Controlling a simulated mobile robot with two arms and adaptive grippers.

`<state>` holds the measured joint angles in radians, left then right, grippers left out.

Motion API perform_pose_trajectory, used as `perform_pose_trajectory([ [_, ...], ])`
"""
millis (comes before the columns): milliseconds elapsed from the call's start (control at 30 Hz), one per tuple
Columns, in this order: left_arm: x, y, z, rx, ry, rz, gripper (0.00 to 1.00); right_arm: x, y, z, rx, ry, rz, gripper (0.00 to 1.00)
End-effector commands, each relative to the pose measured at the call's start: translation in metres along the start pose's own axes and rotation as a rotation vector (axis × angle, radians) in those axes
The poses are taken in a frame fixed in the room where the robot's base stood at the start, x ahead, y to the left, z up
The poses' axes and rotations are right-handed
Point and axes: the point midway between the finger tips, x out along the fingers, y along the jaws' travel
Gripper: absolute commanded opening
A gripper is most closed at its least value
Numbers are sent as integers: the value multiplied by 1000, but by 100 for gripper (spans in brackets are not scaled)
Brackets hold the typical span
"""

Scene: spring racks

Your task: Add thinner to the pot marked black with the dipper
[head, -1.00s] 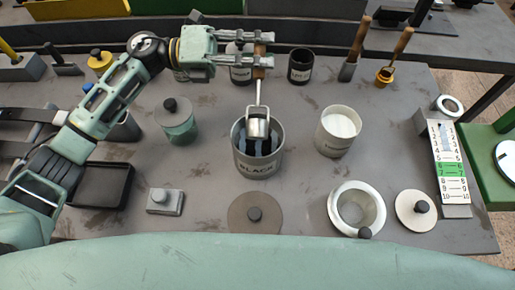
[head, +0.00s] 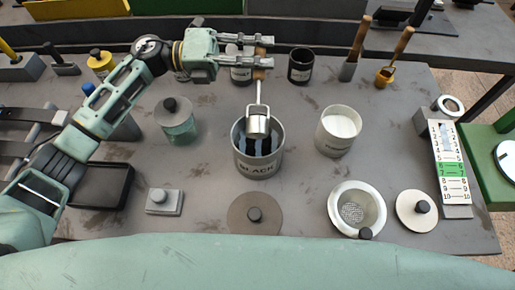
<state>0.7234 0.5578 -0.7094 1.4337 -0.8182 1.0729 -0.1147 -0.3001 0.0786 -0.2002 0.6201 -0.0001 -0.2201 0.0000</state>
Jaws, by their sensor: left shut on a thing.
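The dipper (head: 257,124) has a metal cup on a thin shaft and a wooden handle. My left gripper (head: 268,49) is shut on the handle, high above the far side of the bench. The cup hangs at the mouth of the grey pot marked BLACK (head: 258,171) and hides part of its inside. Dark and blue-grey patches show in the pot. No label clearly reads thinner. My right gripper is not in view.
A tub of white stuff (head: 338,131) stands right of the pot, with a strainer (head: 356,209) nearer me. A lidded green jar (head: 177,122) stands left. A flat lid (head: 254,214) lies in front. Labelled cans, including a dark can (head: 300,67), stand behind.

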Motion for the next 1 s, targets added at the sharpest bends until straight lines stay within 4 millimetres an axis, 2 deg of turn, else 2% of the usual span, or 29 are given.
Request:
perform_pose_trajectory([
  [233,0,2,0,-13,-1,0,0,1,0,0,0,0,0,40],
  [633,0,19,2,-134,0,-1,0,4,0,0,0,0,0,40],
  [1000,0,19,2,-140,-1,-1,0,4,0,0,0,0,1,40],
])
